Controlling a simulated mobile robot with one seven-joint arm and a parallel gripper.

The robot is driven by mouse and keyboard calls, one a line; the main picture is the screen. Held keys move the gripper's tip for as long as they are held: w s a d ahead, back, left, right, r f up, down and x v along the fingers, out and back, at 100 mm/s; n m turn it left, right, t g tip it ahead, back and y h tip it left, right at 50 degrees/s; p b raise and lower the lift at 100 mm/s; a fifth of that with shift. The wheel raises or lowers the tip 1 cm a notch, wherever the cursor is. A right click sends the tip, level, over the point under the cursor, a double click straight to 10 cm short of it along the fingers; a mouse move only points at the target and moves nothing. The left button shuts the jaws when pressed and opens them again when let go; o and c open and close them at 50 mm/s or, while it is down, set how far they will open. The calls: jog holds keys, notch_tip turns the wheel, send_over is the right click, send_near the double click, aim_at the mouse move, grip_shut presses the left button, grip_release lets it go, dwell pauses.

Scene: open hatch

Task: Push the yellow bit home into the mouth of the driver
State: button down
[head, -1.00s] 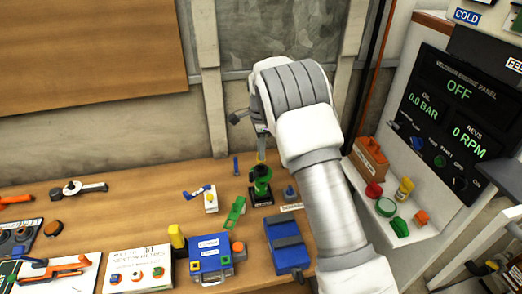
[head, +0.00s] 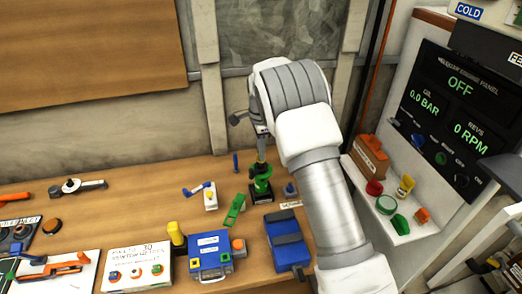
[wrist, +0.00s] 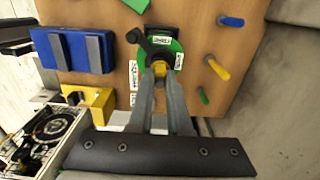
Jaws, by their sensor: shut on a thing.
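My gripper (head: 260,153) is above the driver on the bench in the head view. In the wrist view my gripper (wrist: 160,82) is shut on the yellow bit (wrist: 160,68), of which only a small part shows between the fingertips. The driver (head: 262,188), green on a black base, stands upright right under the fingers. Its green top with a black handle (wrist: 160,42) shows in the wrist view around and beyond the bit. The driver's mouth is hidden by the bit and fingertips, so I cannot tell how deep the bit sits.
A blue box (head: 287,241) and a green piece (head: 235,211) lie near the driver. A blue peg (head: 236,163) stands behind it to the left. In the wrist view a yellow peg (wrist: 218,68) stands to the right. The bench's left middle has bare wood.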

jog(key=shift+f+b, duration=0.4)
jog(key=shift+f, duration=0.4)
jog(key=c, duration=0.8)
grip_release()
jog(key=shift+r+b, duration=0.5)
jog(key=shift+r, duration=8.2)
